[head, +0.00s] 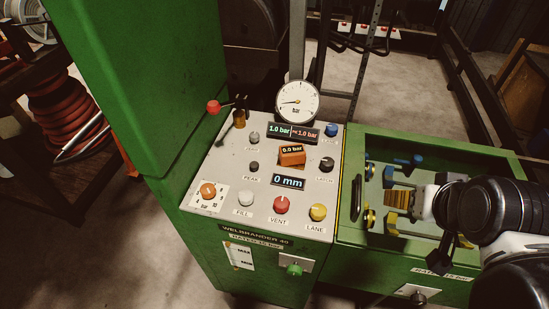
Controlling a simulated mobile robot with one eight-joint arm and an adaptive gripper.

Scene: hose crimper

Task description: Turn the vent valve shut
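The vent valve is a red knob (281,205) above the label VENT, on the pale sloping control panel (225,165) of the green machine. I cannot read its turned angle. My arm comes in from the lower right. My gripper (443,243) is small and dark over the green bay right of the panel, apart from the red knob. Its fingers are too unclear to tell if they are open or shut. A round pressure gauge (297,101) stands behind the panel, and a display (293,131) below it reads 1.0 bar.
A white FILL knob (245,197) and a yellow LANE knob (318,211) flank the red knob. An orange knob (208,190) sits at left. A red-ball lever (213,106) rises behind. The green bay (352,158) holds brass and blue parts. Space above the front knobs is clear.

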